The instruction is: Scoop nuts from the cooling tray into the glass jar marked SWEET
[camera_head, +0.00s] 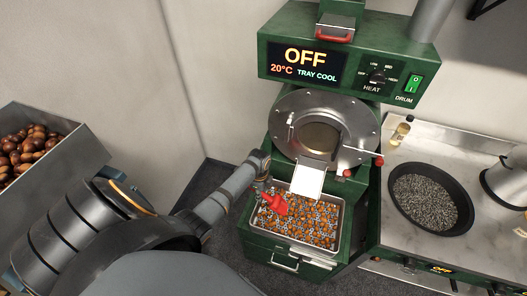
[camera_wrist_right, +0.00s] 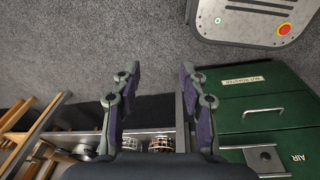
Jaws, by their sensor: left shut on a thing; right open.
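The cooling tray (camera_head: 337,238) is a metal tray full of small brown nuts, set in the front of the green roaster below its chute. My left gripper (camera_head: 264,187) is shut on a red scoop (camera_head: 275,204). The scoop is over the left part of the tray, at or just above the nuts; I cannot tell whether it touches them or holds any. My right gripper (camera_wrist_right: 158,78) is open and empty in the right wrist view, above a dark floor. I cannot make out a glass jar marked SWEET in either view.
The green roaster (camera_head: 275,54) reads OFF, 20°C, TRAY COOL. A steel counter (camera_head: 400,232) at right bears a dark pan (camera_head: 449,229) of grey grains and a small bottle (camera_head: 401,132). A bin (camera_head: 75,160) of large chestnuts stands left. Wooden slats (camera_wrist_right: 40,130) show in the right wrist view.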

